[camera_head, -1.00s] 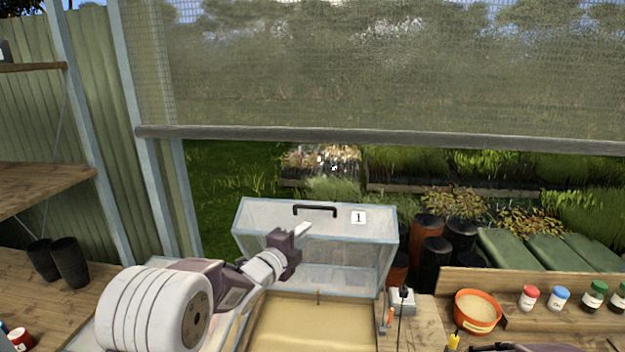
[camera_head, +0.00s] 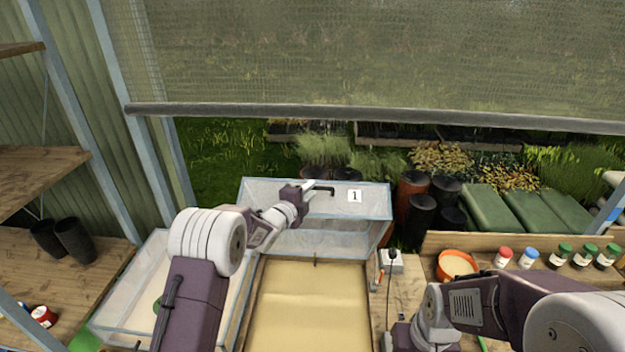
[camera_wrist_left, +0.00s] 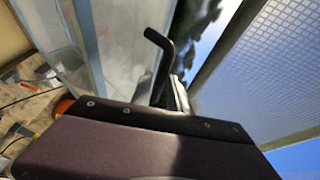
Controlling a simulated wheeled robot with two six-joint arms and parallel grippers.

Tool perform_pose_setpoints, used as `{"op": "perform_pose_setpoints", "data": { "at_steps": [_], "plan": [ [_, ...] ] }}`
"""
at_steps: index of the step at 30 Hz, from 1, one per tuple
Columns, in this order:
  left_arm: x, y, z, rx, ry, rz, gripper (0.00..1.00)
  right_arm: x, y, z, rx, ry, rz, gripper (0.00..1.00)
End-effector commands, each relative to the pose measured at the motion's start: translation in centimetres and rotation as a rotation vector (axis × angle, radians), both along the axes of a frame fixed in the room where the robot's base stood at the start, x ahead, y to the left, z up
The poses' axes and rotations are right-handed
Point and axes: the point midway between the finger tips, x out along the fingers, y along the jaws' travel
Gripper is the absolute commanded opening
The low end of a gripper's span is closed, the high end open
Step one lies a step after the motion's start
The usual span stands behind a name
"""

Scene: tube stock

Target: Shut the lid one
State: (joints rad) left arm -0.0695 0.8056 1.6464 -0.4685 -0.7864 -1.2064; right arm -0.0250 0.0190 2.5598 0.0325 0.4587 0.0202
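Lid one (camera_head: 290,235) is a clear framed panel with a white "1" label and a dark handle (camera_head: 325,190) near its top edge. It stands raised at the back of a bed of pale sand (camera_head: 312,305). My left gripper (camera_head: 311,187) is at the left end of the handle, its light fingertips overlapping it. In the left wrist view the bent black handle (camera_wrist_left: 156,42) rises beside my left finger (camera_wrist_left: 179,95); whether the fingers are closed around it is unclear. My right arm reaches in from the right, low in the head view; its fingers are outside the frame.
A clear-sided box (camera_head: 130,320) stands left of the sand bed. To the right are a socket with a cable (camera_head: 391,262), an orange pot (camera_head: 457,265) and several small capped jars (camera_head: 528,258). Black pots (camera_head: 72,240) stand on the left bench.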

Motion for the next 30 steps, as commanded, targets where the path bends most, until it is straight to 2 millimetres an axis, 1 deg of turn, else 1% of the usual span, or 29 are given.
{"op": "perform_pose_setpoints", "data": {
  "at_steps": [1,4,9,15,16,18,30],
  "plan": [
    [0.7,-0.4,0.3,0.000,0.002,-0.002,0.21,0.0,0.0,1.2,0.000,0.000,0.000,0.24],
    [1.8,-0.8,0.0,0.000,0.001,0.000,0.21,0.0,0.0,1.7,0.000,0.000,0.000,0.24],
    [2.5,-1.0,-0.4,0.000,0.000,0.000,0.21,0.0,0.0,2.0,0.000,0.000,0.000,0.24],
    [2.5,-1.0,-0.4,0.000,0.000,0.000,0.21,0.0,0.0,1.9,0.000,0.000,0.000,0.24],
    [2.5,-1.0,-0.4,0.000,0.000,0.000,0.16,0.0,0.0,1.9,0.000,0.000,0.000,0.24],
    [2.5,-1.0,-0.4,0.000,0.000,0.000,0.00,0.0,0.0,1.9,0.000,0.000,0.000,0.24],
    [2.4,-1.1,-0.5,0.000,0.001,-0.001,0.00,0.0,0.0,1.9,0.000,0.000,0.000,0.24]
  ]
}}
